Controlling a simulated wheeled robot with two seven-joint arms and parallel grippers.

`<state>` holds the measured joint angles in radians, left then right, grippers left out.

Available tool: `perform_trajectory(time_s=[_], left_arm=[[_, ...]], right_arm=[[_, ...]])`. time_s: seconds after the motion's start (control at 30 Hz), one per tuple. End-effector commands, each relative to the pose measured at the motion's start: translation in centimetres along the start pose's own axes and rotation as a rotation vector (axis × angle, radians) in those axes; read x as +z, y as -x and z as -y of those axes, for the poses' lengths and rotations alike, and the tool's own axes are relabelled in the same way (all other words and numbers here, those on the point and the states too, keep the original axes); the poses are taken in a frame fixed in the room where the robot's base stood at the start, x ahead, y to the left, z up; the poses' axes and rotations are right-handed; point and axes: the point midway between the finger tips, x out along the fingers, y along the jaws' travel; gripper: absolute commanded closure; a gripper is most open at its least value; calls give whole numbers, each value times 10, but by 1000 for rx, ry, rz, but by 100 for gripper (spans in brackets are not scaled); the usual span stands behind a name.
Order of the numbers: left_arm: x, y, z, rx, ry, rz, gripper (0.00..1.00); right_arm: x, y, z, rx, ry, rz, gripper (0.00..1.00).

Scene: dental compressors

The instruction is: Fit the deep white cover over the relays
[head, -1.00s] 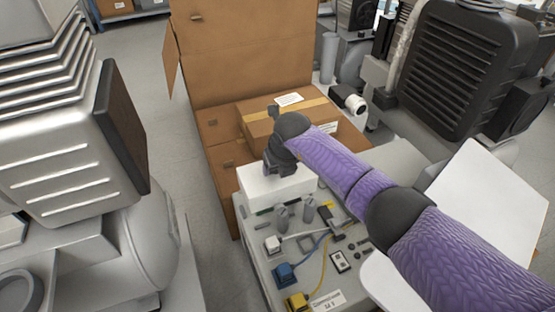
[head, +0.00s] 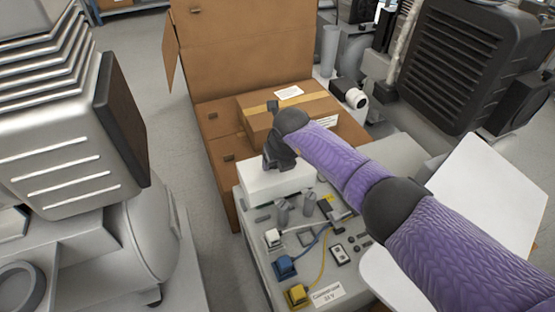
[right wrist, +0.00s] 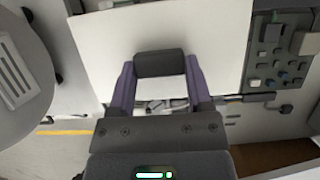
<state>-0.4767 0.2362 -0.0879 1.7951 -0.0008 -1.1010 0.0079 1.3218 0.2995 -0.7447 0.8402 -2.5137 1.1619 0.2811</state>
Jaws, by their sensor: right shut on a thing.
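The deep white cover (head: 276,183) is a box shape at the back left end of the grey control panel (head: 262,238). My right gripper (head: 279,161) is over its top and shut on it. In the right wrist view, the purple fingers of my right gripper (right wrist: 160,80) stand on either side of a dark block, with a broad white face (right wrist: 155,30) behind. The relays are not visible; the cover hides that part of the panel. I cannot tell whether the cover is fully seated. My left gripper is not in view.
Two grey cylinders (head: 283,213) stand close in front of the cover. Blue (head: 285,266) and yellow (head: 298,294) connectors with cables are nearer on the panel. A cardboard box (head: 292,108) lies behind. A grey compressor (head: 62,150) stands at left.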

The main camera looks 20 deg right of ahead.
Motion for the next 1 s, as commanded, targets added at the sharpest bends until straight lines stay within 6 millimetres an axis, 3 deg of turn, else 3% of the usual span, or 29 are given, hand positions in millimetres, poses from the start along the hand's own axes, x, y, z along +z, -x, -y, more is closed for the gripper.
perform_trajectory(time_s=[0.3,1.0], left_arm=[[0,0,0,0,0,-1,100],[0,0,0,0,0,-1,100]], right_arm=[[-1,-2,0,0,-1,0,100],[-12,-30,-1,2,-2,-2,100]])
